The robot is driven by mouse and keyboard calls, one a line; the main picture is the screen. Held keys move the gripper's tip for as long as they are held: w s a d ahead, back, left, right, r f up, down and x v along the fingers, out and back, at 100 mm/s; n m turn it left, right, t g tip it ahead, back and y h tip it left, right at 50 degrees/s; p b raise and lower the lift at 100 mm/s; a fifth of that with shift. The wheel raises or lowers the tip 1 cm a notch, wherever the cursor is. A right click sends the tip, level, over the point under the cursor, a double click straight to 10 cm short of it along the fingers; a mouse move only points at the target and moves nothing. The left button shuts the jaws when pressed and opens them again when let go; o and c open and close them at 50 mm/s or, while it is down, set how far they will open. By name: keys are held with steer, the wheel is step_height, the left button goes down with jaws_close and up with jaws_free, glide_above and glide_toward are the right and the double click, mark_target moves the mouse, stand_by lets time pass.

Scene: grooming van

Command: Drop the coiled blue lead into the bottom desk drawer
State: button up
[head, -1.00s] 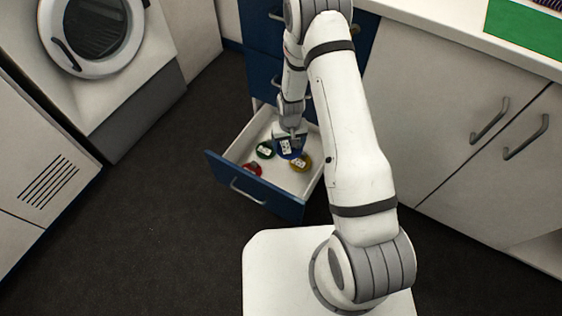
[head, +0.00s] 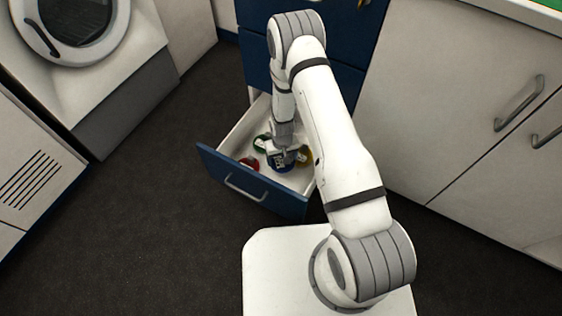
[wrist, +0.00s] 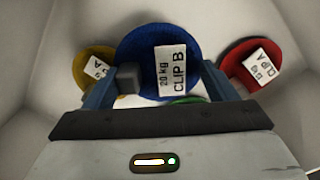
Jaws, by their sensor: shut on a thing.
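The coiled blue lead (wrist: 205,55) carries a white label reading "20 kg CLIP B". My gripper (wrist: 170,82) is shut on it in the wrist view, with a finger on each side. In the head view the blue lead (head: 277,167) shows partly below my gripper (head: 284,161), inside the open bottom drawer (head: 250,191). The drawer has a blue front and white inside. I cannot tell whether the blue lead touches the drawer floor.
The drawer also holds a red coil (head: 249,163), a green coil (head: 262,143) and a yellow coil (head: 305,156), close around the blue lead. White cupboards (head: 450,110) stand to the right. A front-loading machine (head: 85,60) is at the left, with clear dark floor (head: 130,220) before it.

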steer(key=shift+f, duration=0.95)
steer(key=shift+f, duration=0.1)
steer(key=shift+f+b, duration=0.5)
steer(key=shift+b, duration=0.15)
steer(key=o, duration=1)
